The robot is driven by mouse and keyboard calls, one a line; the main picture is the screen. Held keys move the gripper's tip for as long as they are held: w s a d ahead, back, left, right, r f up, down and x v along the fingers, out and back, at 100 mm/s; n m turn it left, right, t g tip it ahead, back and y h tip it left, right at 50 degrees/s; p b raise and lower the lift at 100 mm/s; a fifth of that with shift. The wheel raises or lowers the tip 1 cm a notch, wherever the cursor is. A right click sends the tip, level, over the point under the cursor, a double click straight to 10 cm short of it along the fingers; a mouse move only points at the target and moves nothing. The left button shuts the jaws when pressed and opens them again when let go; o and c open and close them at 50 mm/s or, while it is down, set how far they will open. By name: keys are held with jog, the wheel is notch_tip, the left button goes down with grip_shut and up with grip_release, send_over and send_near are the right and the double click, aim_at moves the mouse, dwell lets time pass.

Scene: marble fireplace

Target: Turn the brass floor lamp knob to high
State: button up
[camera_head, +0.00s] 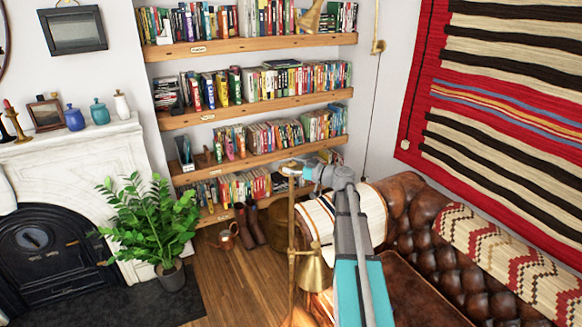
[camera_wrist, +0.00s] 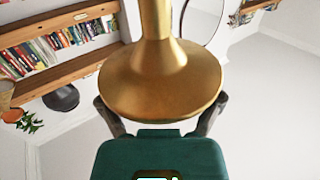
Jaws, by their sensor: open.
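The brass floor lamp (camera_head: 291,225) stands in front of the sofa in the head view, with a thin upright pole and a flared brass shade (camera_head: 313,272) hanging on its right side. My gripper (camera_head: 300,168) is at the top of the pole. In the wrist view a large flared brass part (camera_wrist: 160,80) with a stem fills the middle. My dark fingers show at both sides of it, spread apart, partly hidden behind its rim. I cannot tell whether they touch it. I cannot make out the knob or its setting.
A brown leather sofa (camera_head: 405,205) with a striped throw lies right of the lamp. Bookshelves (camera_head: 262,96) are behind it. A potted plant (camera_head: 150,222), boots (camera_head: 250,225) and a white fireplace (camera_head: 95,160) are on the left.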

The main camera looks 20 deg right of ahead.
jog(key=c, duration=1.2)
jog(key=shift+o, duration=0.2)
jog(key=shift+s, duration=0.1)
jog(key=shift+m+h, duration=0.3)
jog(key=shift+h, duration=0.1)
jog(key=shift+a+m+t+h, duration=0.1)
jog(key=shift+m+t+h, duration=0.4)
jog(key=shift+t+h, duration=0.15)
jog(key=shift+m+t+h, duration=0.55)
jog(key=shift+m+h, duration=0.25)
jog(key=shift+h, duration=0.35)
jog(key=o, duration=1.2)
jog(key=shift+c, duration=0.2)
